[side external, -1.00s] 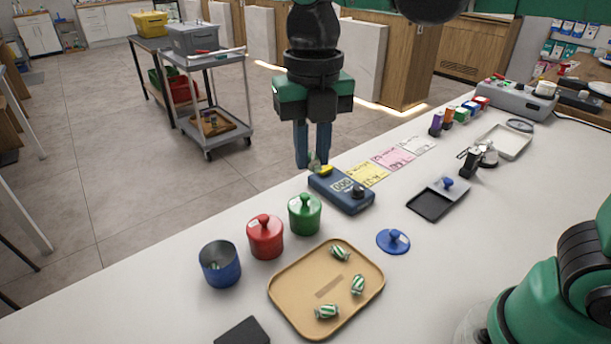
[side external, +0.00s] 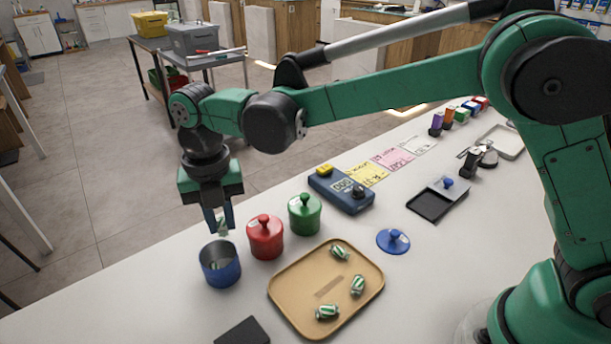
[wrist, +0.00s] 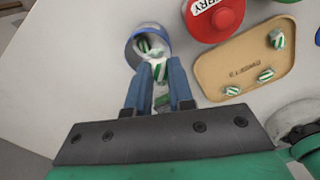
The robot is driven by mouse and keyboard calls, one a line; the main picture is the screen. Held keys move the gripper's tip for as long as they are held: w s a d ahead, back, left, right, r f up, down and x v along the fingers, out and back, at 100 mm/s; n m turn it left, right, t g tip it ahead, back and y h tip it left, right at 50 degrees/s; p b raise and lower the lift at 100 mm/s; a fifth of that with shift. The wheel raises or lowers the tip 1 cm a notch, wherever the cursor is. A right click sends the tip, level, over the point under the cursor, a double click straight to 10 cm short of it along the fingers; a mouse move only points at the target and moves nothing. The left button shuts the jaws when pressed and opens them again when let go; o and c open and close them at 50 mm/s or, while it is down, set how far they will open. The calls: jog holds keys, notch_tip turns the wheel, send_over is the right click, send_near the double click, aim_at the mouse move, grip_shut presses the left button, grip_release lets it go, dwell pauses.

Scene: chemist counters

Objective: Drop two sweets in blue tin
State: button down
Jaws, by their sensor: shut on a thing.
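The blue tin (side external: 220,268) stands open at the left of the counter; it also shows in the wrist view (wrist: 168,37). A green-and-white striped sweet (wrist: 143,43) lies inside it. My gripper (side external: 220,232) is just above the tin, pointing down, shut on another green-and-white sweet (side external: 222,227). Three more striped sweets (side external: 340,253) lie apart on the tan tray (side external: 292,272). The blue lid (side external: 393,241) lies on the counter right of the tray.
A lidded red tin (side external: 265,240) stands close right of the blue tin, with a lidded green tin (side external: 305,217) beyond. A blue scale (side external: 342,192) with a yellow piece on it stands behind them. A dark pad (side external: 243,332) lies at the front edge.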

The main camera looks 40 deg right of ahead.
aim_at(222, 222)
jog(key=shift+f, duration=1.9)
jog(key=c, duration=0.7)
grip_release()
jog(key=shift+r, duration=2.85)
jog(key=shift+d, duration=0.1)
